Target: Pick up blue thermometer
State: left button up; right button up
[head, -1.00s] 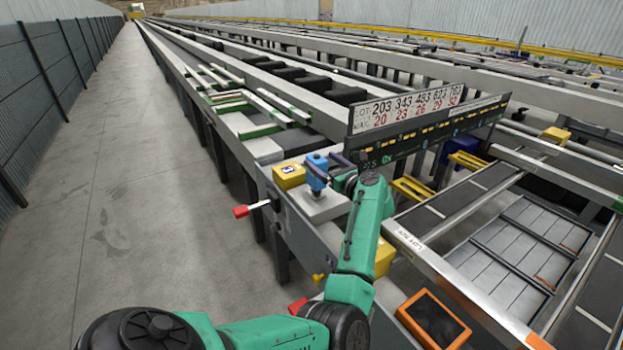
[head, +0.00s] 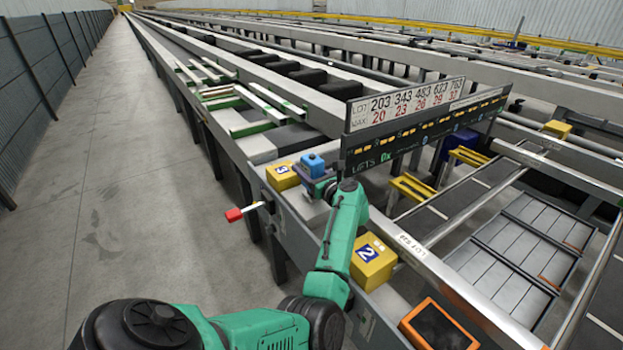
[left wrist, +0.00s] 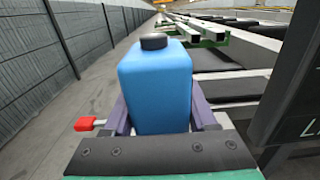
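The blue thermometer (head: 313,163) is a small blue box-shaped body with a dark round cap. It is upright over a pale grey block (head: 308,208) at the table's left edge. In the left wrist view the thermometer (left wrist: 156,85) fills the middle. My left gripper (head: 322,186) has its purple fingers on both sides of it. In the left wrist view the fingers of this gripper (left wrist: 160,118) lie against its sides with no gap showing. The thermometer's lower end is hidden, so I cannot tell whether it touches the block. My right gripper is not in view.
A yellow box (head: 282,177) stands just left of the thermometer; a yellow box marked 2 (head: 373,262) is nearer. A dark sign board (head: 425,125) rises close on the right. A red-ended lever (head: 234,215) sticks out left. An orange-framed screen (head: 438,326) is in front.

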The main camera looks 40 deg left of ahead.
pick_arm(q)
jog(key=c, duration=0.5)
jog(key=shift+a, duration=0.1)
jog(key=shift+c, duration=1)
notch_tip(320, 180, up, 10)
